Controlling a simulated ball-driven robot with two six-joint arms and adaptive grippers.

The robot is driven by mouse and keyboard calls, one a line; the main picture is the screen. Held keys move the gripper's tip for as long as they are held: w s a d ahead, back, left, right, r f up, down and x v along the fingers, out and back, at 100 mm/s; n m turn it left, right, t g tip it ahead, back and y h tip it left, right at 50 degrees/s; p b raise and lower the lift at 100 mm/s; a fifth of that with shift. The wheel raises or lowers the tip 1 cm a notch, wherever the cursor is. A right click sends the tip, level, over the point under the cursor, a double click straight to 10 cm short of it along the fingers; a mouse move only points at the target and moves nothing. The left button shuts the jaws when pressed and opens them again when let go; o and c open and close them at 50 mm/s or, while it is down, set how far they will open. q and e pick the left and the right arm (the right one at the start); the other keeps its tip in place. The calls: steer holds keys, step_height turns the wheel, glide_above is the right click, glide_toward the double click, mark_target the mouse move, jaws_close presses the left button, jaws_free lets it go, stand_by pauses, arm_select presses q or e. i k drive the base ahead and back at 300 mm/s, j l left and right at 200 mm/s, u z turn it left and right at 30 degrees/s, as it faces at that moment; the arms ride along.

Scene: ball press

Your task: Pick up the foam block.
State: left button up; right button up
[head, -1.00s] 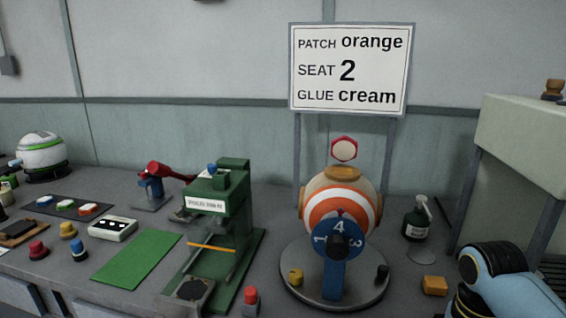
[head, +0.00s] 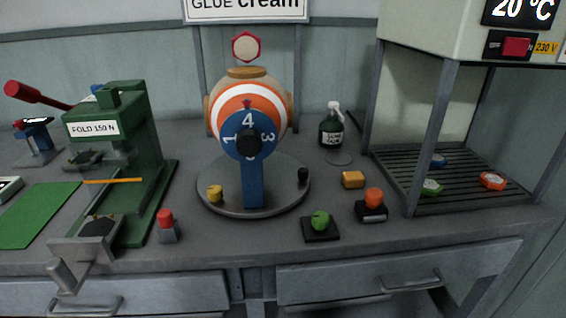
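A small orange-yellow block (head: 353,180), the one thing here that looks like a foam block, lies on the grey bench in the head view. It sits just right of the round grey turntable (head: 290,195) and nothing covers it. Neither of my grippers is in the head view now, so their state does not show.
An orange-topped black stand (head: 371,209) is just in front of the block, and a green knob on a black base (head: 320,222) is nearer the edge. A dark bottle (head: 331,130) stands behind. A racked oven-like cabinet (head: 450,185) is at right, a green press (head: 130,140) at left.

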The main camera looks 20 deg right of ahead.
mark_target(355, 179)
steer(key=i+j+z, duration=0.15)
steer(key=j+z, duration=0.15)
steer(key=j, duration=0.75)
steer(key=j+z, duration=0.3)
steer(key=j, duration=0.75)
